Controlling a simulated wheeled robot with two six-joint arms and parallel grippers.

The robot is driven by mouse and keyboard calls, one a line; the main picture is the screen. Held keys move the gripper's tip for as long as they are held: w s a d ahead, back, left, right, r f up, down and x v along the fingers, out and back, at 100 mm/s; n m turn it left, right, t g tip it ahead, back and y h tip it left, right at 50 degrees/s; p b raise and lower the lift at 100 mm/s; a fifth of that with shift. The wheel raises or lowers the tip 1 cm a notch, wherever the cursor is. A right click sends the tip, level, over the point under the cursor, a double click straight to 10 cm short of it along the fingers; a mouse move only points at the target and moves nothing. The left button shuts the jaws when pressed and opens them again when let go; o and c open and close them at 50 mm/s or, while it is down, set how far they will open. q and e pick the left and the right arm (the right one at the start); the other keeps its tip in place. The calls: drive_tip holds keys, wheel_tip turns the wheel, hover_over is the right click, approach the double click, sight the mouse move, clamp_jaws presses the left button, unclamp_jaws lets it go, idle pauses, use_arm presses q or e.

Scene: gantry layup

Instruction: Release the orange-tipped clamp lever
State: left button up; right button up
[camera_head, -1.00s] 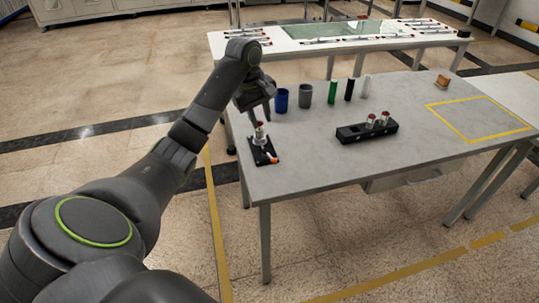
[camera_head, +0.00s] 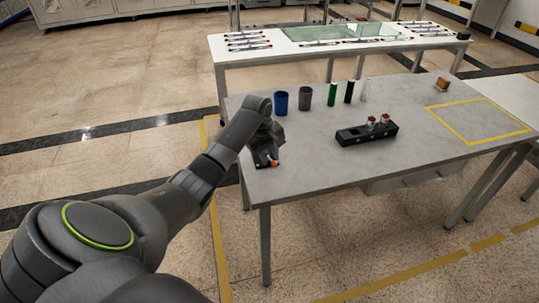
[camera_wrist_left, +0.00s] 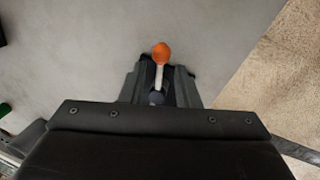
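The clamp's orange-tipped lever (camera_head: 274,163) shows just below my left gripper (camera_head: 264,154) at the near left of the grey table. The arm hides most of the clamp and its black base. In the left wrist view the orange tip (camera_wrist_left: 162,53) sits on a pale shaft that runs back between my two dark fingers (camera_wrist_left: 161,85). The fingers stand apart on either side of the shaft, and I see no clear contact. The tip lies beyond the fingers. My right gripper is not in view.
On the grey table (camera_head: 330,178) stand a blue cup (camera_head: 281,102), a grey cup (camera_head: 305,97), and green, black and white cylinders. A black holder (camera_head: 366,135) with two small pieces stands at the middle.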

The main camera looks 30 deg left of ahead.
use_arm(q)
drive_tip(key=shift+c, duration=0.4)
clamp_jaws()
drive_tip(key=p, duration=0.1)
drive_tip(key=m+p, duration=0.1)
drive_tip(key=p, duration=0.1)
drive_tip(key=shift+s+a+r+m, duration=0.15)
drive_tip(key=shift+s+r+m, duration=0.1)
drive_tip(key=shift+m, duration=0.05)
drive_tip(key=shift+s+a+f+m+p, duration=0.1)
drive_tip(key=shift+a+f+m+p, duration=0.1)
drive_tip(key=shift+m+p, duration=0.35)
